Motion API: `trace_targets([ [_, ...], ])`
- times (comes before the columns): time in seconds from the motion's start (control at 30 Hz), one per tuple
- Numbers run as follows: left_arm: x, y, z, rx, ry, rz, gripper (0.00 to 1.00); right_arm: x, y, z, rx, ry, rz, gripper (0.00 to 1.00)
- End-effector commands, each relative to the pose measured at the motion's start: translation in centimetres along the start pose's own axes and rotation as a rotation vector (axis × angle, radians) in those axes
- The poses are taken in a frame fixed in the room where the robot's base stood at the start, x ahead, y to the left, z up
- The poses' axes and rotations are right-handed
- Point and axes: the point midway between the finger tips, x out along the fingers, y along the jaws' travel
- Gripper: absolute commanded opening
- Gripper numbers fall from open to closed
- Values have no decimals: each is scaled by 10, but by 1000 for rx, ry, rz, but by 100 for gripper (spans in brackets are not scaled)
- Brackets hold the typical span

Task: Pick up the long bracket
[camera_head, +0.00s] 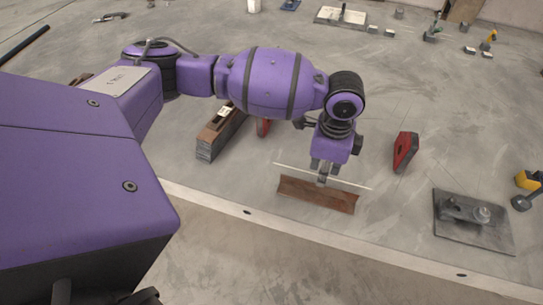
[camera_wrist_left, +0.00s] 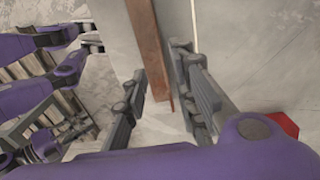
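The long bracket (camera_head: 317,196) is a rusty brown angled strip lying on the grey tabletop near its front edge. My left gripper (camera_head: 322,178) points down over the middle of its back side. In the left wrist view, the bracket (camera_wrist_left: 150,50) runs down from the top edge into the space between my open fingers (camera_wrist_left: 165,97). The fingers are apart, one on each side of it, and I see no grip on it. Whether a finger touches it I cannot tell. My right gripper is not in view.
A thin pale rod (camera_head: 350,184) lies just behind the bracket. A red block (camera_head: 405,152) stands to the right, and a dark plate with a clamp (camera_head: 470,234) lies further right. A stack of brown bars (camera_head: 218,136) is to the left. The front edge is close.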

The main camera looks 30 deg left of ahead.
Motion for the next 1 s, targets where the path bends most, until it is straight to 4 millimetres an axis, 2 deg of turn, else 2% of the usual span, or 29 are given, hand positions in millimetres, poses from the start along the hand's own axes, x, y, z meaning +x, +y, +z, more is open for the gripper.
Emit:
trace_targets([
  [0.07, 0, -2, 1, 2, -7, -2, 26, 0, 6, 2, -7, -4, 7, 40],
  [0.23, 17, -2, 2, 1, -9, 0, 26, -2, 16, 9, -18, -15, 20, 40],
  [0.47, 39, -3, 3, -1, -9, 0, 26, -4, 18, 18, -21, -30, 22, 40],
  [0.7, 74, -4, 4, 1, -8, 0, 26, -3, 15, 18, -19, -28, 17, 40],
  [0.93, 76, -4, 4, 1, -7, -2, 26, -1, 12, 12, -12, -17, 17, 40],
  [1.0, 76, -4, 4, 1, -7, -3, 18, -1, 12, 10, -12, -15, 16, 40],
])
